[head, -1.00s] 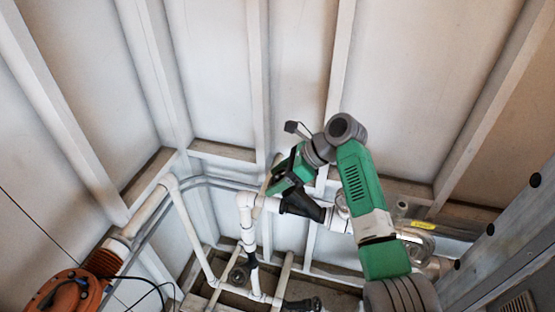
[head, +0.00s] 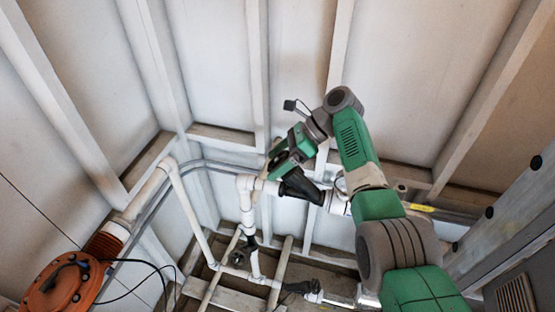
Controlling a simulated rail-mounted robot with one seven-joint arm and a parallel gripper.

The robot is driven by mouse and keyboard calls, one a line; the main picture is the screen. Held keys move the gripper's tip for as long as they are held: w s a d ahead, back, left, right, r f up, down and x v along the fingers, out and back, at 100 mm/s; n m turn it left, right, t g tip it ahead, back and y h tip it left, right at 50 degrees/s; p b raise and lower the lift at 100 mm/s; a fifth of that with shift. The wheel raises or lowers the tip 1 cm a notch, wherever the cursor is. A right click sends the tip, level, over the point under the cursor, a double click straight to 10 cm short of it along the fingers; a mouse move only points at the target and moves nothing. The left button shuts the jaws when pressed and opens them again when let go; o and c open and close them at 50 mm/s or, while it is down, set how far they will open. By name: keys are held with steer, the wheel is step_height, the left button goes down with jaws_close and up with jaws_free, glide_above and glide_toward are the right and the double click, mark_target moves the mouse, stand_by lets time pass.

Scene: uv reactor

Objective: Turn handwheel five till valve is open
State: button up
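My green and grey arm reaches up from the lower right, and its wrist bends down to the left. My gripper (head: 279,166) is at the end of the wrist, by the upper white pipe. Its fingers cannot be made out. A black tapered part (head: 301,186) lies along that pipe just below the wrist; contact cannot be judged. A small round black handwheel (head: 237,258) sits lower left on the white pipework, apart from my gripper. Another black handle-like part (head: 299,287) is at the lower middle. No number can be read, so which one is handwheel five is unclear.
White pipes (head: 190,216) run along the wall framing. An orange round housing (head: 66,287) with a black handle and cables stands lower left. A grey metal beam (head: 507,235) borders the right. The space above my arm is open.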

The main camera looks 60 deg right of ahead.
mark_target(288, 152)
steer(key=b+v, duration=0.2)
steer(key=v, duration=0.5)
steer(key=shift+s+d+r, duration=0.2)
steer(key=shift+s+r, duration=0.05)
steer(key=shift+r, duration=0.05)
